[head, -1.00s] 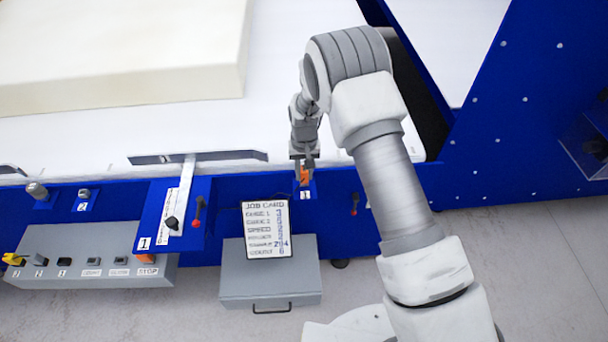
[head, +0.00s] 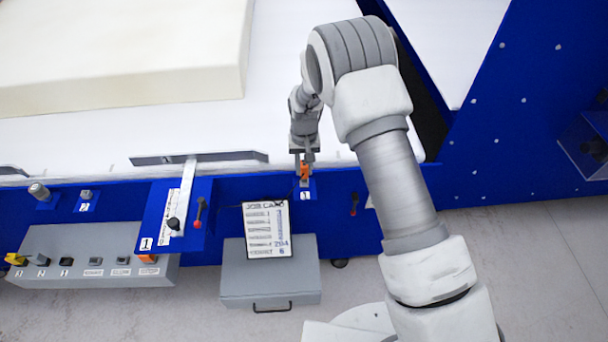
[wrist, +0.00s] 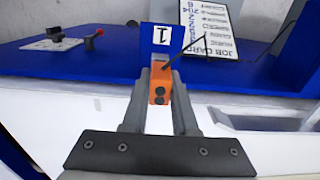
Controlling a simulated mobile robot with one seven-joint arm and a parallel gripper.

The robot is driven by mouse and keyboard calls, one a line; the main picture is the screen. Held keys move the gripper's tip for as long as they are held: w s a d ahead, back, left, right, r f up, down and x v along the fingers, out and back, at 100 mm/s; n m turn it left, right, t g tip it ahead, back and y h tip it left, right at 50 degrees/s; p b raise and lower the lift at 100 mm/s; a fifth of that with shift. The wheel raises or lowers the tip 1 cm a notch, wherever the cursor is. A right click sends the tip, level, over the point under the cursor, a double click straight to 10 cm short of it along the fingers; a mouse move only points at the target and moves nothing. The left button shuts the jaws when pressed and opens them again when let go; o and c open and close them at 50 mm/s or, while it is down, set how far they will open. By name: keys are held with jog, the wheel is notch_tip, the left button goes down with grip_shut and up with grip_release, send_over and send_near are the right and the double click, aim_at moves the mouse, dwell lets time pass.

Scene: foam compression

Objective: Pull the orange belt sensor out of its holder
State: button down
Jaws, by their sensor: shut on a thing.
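The orange belt sensor (head: 305,170) is at the blue front rail, above a small label marked 1 (head: 305,195). It is a small orange block with two dark round spots on its face, clear in the wrist view (wrist: 160,88). My gripper (head: 304,165) is shut on the sensor, one finger on each side. A dark cable runs from the sensor's far side in the wrist view. The blue holder plate with the 1 label (wrist: 162,38) is just beyond the sensor. Whether the sensor still touches the holder cannot be told.
A job card (head: 266,230) stands on a grey box (head: 270,275) below the rail. Left are a blue guide block with a red-knobbed lever (head: 200,208) and a grey button panel (head: 90,255). A large cream foam block (head: 120,50) lies on the white belt (head: 110,135).

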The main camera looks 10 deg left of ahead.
aim_at(304, 163)
jog(key=shift+r+p, duration=0.6)
jog(key=shift+r, duration=1)
